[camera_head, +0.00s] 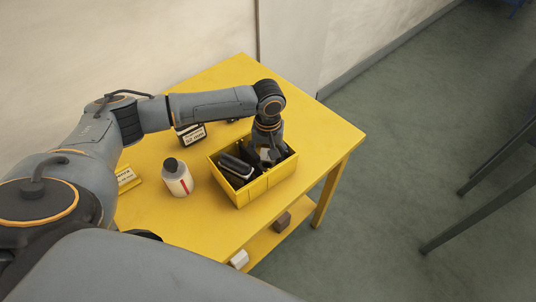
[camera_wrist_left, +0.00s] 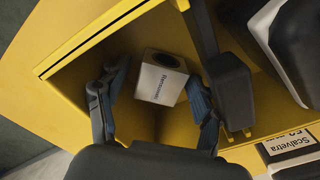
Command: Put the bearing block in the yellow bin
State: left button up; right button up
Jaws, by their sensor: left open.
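The yellow bin (camera_head: 254,190) stands on the yellow table; its yellow walls also show in the left wrist view (camera_wrist_left: 60,90). A pale block with a round dark opening in its end and a dark printed label, which looks like the bearing block (camera_wrist_left: 158,84), is inside the bin. My left gripper (camera_head: 268,155) reaches down into the bin's right part. In the left wrist view its open fingers (camera_wrist_left: 156,76) stand on both sides of the block. I cannot tell whether either finger touches it. My right gripper is not in view.
Black items (camera_head: 236,166) with pale labels fill the bin's left part, close to my gripper. A white bottle (camera_head: 178,180) with a dark cap and a labelled dark box (camera_head: 191,135) stand left of the bin. A brown block (camera_head: 282,222) lies on the lower shelf.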

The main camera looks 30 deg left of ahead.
pick_arm(q)
jog(key=shift+r, duration=0.1)
notch_tip(320, 180, up, 12)
jog(key=shift+b, duration=0.45)
dwell(0.4)
